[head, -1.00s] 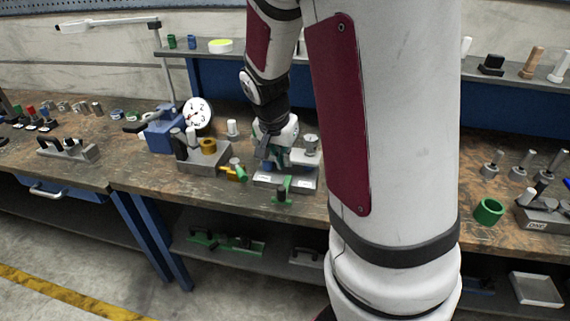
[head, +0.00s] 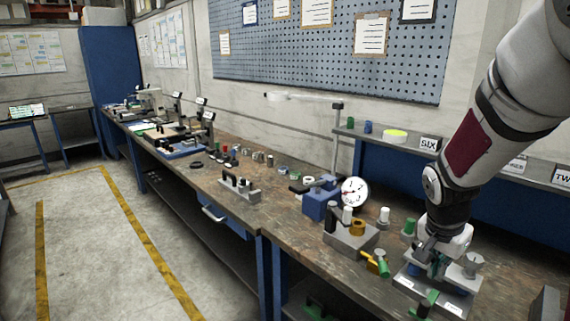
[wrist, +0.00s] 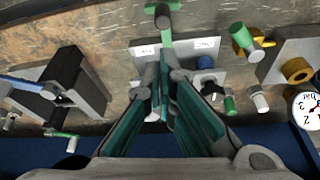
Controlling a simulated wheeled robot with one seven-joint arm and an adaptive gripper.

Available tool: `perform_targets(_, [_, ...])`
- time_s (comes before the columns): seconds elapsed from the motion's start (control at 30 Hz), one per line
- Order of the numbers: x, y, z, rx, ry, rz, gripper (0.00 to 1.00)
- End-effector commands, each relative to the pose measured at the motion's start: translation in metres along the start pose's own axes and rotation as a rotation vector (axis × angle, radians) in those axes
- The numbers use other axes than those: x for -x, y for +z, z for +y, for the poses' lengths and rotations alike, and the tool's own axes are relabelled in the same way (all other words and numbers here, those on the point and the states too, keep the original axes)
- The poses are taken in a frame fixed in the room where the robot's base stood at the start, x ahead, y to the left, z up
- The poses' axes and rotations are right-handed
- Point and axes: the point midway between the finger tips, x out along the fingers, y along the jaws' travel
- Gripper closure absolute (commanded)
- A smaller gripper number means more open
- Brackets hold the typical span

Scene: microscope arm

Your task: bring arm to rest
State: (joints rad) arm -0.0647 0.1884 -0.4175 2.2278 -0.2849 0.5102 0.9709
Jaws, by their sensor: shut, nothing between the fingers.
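My gripper (head: 436,262) points down low over the bench at the right of the head view, above a grey plate with white labels (head: 459,306). In the wrist view my gripper (wrist: 163,85) shows its teal-padded fingers together, with nothing between them. The grey plate (wrist: 219,65) lies just beyond the fingertips, and the fingers hide part of it. I cannot tell whether the fingertips touch anything there. My arm hangs bent over the bench.
Close by stand a grey block with a brass ring (head: 357,229), a white dial gauge (head: 354,192), a blue vise (head: 320,205) and a green-handled piece (head: 427,303). A shelf (head: 395,145) runs behind. The aisle floor (head: 100,240) at left is clear.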

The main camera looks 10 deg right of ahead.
Motion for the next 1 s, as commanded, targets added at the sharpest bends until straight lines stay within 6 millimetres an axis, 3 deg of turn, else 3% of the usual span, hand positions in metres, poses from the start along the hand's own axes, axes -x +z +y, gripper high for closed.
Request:
perform_targets(0.27, [0.083, 0.046, 0.001, 0.250, -0.154, -0.034, 1.00])
perform_targets(0.6, [0.176, 0.123, 0.032, 0.672, -0.327, 0.018, 1.00])
perform_targets(0.8, [0.205, 0.162, 0.056, 0.888, -0.382, 0.080, 1.00])
perform_targets(1.0, [0.214, 0.180, 0.068, 0.989, -0.397, 0.111, 1.00])
